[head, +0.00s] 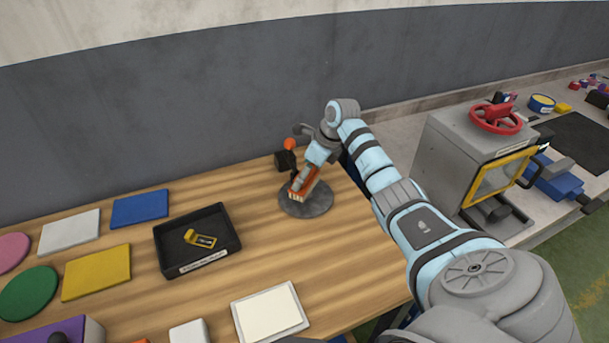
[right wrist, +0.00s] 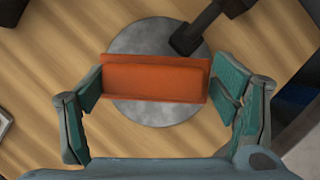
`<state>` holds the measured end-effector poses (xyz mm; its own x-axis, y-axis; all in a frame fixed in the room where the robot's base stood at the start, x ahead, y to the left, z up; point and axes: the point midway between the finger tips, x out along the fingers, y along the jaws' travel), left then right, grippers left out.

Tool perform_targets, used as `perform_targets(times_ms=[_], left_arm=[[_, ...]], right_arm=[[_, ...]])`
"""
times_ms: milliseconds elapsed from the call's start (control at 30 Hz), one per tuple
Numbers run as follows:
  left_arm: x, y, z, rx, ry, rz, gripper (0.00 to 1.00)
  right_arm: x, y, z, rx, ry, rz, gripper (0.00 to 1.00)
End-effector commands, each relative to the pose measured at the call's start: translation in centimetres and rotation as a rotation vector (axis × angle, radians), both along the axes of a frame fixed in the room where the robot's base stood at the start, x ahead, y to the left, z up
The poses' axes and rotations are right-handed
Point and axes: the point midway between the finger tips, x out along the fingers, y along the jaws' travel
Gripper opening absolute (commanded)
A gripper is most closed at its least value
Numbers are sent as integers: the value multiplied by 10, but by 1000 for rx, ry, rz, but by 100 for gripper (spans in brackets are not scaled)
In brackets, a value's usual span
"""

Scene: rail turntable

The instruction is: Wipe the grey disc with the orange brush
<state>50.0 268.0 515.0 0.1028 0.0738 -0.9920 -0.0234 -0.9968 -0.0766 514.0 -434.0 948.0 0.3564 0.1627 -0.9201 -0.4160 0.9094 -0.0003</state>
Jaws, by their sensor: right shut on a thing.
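The grey disc (head: 313,207) lies on the wooden table near its far right part. The orange brush (head: 309,180), with pale bristles pointing down, is over the disc; whether the bristles touch it I cannot tell for sure. My right gripper (head: 303,182) is shut on the brush from above. In the right wrist view the orange brush (right wrist: 155,78) spans between the two green finger pads of my right gripper (right wrist: 157,90). The grey disc (right wrist: 150,112) shows behind it, its middle hidden by the brush. My left gripper is not in view.
A dark post with an orange ball (head: 289,144) stands at the disc's far edge. A black tray (head: 165,262) holding a yellow item is left of the disc. Coloured mats lie further left. A grey box with a red handwheel (head: 497,118) stands at right. The table between tray and disc is clear.

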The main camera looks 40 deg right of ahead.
Motion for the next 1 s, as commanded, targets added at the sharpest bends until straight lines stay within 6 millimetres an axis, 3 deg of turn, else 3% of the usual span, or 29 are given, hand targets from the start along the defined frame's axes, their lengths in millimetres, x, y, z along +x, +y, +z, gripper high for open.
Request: perform_targets(times_ms=[200,533,1000], left_arm=[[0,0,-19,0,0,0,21],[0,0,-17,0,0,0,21],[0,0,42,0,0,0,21]], right_arm=[[-6,-28,-5,-2,2,-6,41],[-8,-31,-2,-2,7,-6,41],[-6,-29,65,-2,3,-4,40]])
